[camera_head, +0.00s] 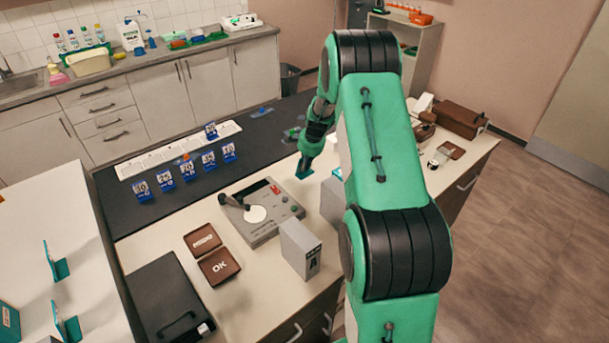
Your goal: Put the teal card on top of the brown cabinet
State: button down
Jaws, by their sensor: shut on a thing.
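My gripper (307,158) is over the middle of the work counter, beyond the grey device, pointing down. It is shut on a small teal card (304,173), which shows just below the fingertips. I cannot tell whether the card touches the counter. A brown box-shaped piece (462,117), perhaps the brown cabinet, stands at the far right end of the counter, to the right of my gripper. My green arm crosses the middle of the view and hides part of the counter.
A grey device (262,212) with a white disc and a grey box (299,250) stand near my arm. Blue cards (187,168) stand on the dark mat. Other teal stands (57,262) are on the white surface at left. Small items crowd the counter near the brown piece.

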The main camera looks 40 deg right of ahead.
aim_at(305, 173)
jog(key=shift+f+b, duration=0.4)
jog(key=shift+f, duration=1.7)
jog(key=c, duration=1.9)
grip_release()
jog(key=shift+f, duration=0.15)
jog(key=shift+o, duration=0.2)
jog(key=p+v, duration=0.2)
jog(key=v, duration=1)
jog(key=shift+p, duration=0.3)
